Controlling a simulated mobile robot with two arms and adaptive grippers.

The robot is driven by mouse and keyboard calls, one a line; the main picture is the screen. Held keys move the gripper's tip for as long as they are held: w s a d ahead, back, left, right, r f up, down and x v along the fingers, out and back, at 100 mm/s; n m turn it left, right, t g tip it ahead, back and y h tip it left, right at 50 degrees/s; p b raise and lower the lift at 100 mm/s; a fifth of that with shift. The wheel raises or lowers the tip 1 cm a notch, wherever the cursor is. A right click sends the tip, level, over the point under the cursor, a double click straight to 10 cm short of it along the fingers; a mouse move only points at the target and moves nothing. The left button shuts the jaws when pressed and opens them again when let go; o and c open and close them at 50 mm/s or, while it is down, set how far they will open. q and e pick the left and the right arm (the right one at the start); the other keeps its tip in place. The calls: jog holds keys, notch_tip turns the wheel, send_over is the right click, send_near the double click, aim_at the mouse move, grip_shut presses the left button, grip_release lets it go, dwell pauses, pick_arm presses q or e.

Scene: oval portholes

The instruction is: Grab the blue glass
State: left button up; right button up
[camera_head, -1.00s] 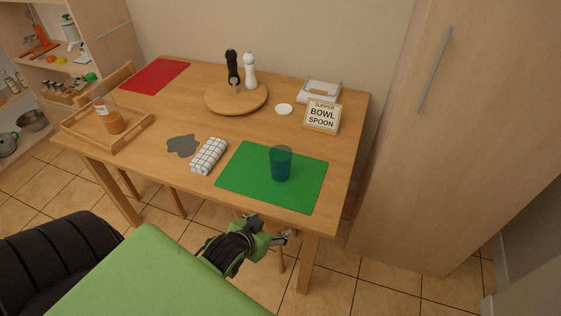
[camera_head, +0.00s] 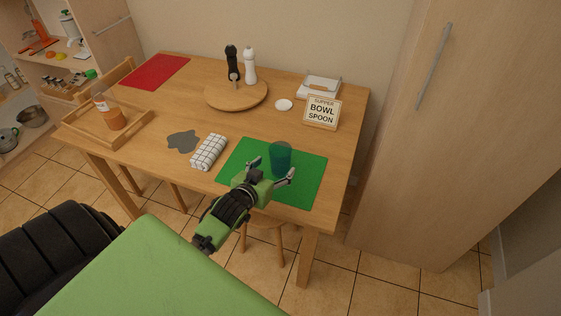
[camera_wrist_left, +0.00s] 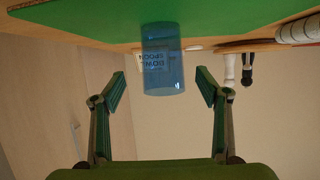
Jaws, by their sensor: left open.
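The blue glass (camera_head: 280,157) stands upright on the green placemat (camera_head: 310,172) near the table's front right. It is see-through and empty. My left gripper (camera_head: 272,174) is open at the front side of the glass, with its fingers pointing towards it. In the left wrist view, the picture is upside down and the glass (camera_wrist_left: 162,62) appears between and beyond the two open fingertips (camera_wrist_left: 162,90). The fingers do not appear to touch it. My right gripper is not in view.
A checked cloth roll (camera_head: 208,151) lies left of the placemat, beside a grey spill (camera_head: 182,141). A sign (camera_head: 322,112) stands behind the glass. A round board (camera_head: 236,95) holds two mills. A wooden tray (camera_head: 92,138) with a bottle is at left.

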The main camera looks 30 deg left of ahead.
aim_at(284, 154)
pick_arm(q)
jog(key=shift+r+p+x, duration=0.2)
jog(key=shift+p+x, duration=0.2)
jog(key=shift+x, duration=2.95)
jog(key=shift+a, duration=0.2)
jog(key=c, duration=1.4)
